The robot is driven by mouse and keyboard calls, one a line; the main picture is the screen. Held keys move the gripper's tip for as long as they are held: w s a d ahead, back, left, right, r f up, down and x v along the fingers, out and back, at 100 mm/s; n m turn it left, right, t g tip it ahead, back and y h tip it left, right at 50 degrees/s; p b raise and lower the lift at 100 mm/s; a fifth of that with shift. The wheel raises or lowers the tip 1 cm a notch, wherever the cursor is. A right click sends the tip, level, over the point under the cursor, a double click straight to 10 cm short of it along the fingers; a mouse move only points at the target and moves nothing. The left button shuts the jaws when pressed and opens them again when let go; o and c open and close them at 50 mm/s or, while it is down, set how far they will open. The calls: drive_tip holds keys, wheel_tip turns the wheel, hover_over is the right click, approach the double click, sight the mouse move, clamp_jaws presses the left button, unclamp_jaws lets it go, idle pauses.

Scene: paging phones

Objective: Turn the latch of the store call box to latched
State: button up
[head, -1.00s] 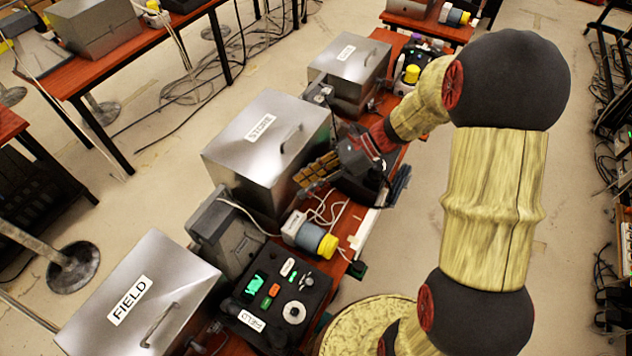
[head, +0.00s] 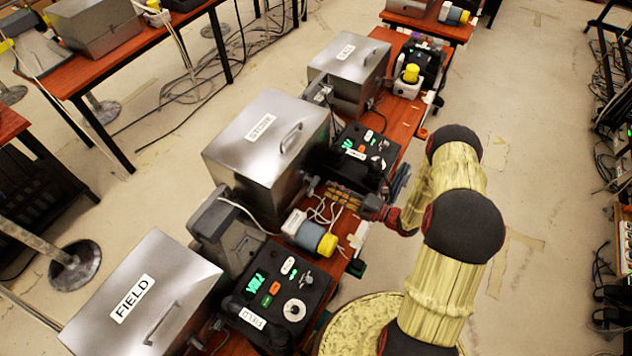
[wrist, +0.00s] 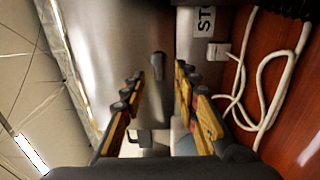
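The store call box (head: 240,150) is a grey metal box with a STORE label and a handle on its lid, left of my gripper in the head view. Its lid looks closed. In the wrist view its grey face (wrist: 115,25) carries a small dark latch (wrist: 157,66), between and just beyond my fingertips. My gripper (wrist: 157,80) is open, with one yellow-padded finger on each side of the latch and no clear contact. In the head view my gripper (head: 326,192) is low beside the box's front face, and the latch is hard to make out there.
A black STORE phone panel (head: 362,150) stands just beyond my gripper. A blue-and-yellow cylinder (head: 310,234) and white cables (wrist: 262,100) lie nearby on the red-brown table. The FIELD box (head: 140,295) and its panel (head: 275,295) are nearer.

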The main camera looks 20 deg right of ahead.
sight(316, 181)
drive_tip(key=x, duration=0.7)
drive_tip(key=shift+w+a+b, duration=0.1)
drive_tip(key=shift+a+b, duration=0.05)
drive_tip(key=shift+b, duration=0.15)
drive_tip(key=shift+c, duration=0.4)
clamp_jaws()
